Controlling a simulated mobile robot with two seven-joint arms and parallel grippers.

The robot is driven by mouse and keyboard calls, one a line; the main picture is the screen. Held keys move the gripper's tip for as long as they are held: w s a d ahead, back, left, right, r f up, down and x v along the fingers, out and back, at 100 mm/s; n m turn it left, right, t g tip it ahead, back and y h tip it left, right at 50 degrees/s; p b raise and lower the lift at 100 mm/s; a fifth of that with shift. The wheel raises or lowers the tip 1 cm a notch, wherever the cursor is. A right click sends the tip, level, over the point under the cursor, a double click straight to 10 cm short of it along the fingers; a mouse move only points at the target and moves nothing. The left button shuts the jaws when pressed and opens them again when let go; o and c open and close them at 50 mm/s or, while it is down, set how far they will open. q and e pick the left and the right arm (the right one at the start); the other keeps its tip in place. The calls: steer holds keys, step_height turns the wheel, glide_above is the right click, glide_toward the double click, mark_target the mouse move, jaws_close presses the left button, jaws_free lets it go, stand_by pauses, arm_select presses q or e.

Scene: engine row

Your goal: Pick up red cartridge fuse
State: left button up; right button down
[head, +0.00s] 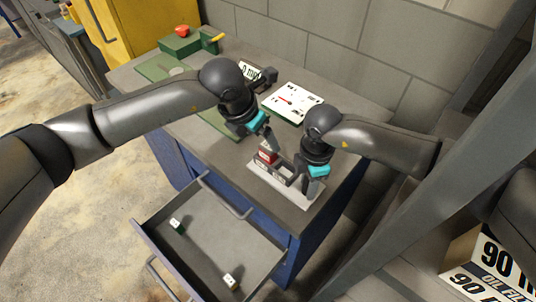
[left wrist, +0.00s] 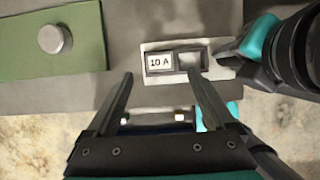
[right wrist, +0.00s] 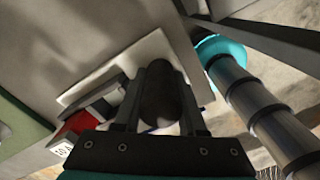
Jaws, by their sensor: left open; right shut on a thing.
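The red cartridge fuse (head: 267,153) sits in a pale fuse holder plate (head: 297,192) on the bench top. Its white 10 A label (left wrist: 159,63) faces up in the left wrist view, beside an empty-looking grey slot (left wrist: 189,60). Its red side (right wrist: 75,122) shows at the left of the right wrist view. My left gripper (left wrist: 160,78) is open, its fingertips just short of the fuse and apart from it. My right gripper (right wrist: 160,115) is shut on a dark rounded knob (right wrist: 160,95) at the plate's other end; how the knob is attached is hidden.
An open drawer (head: 205,251) below holds a green-and-white piece (head: 176,225) and a pale one (head: 230,282). A white panel with a red pointer (head: 292,103) lies behind the grippers. A green box with a red button (head: 182,42) stands at the far left.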

mark_target(266, 147)
arm_select(q)
steer(key=shift+x, duration=2.55)
steer(key=shift+c, duration=0.3)
jaws_close()
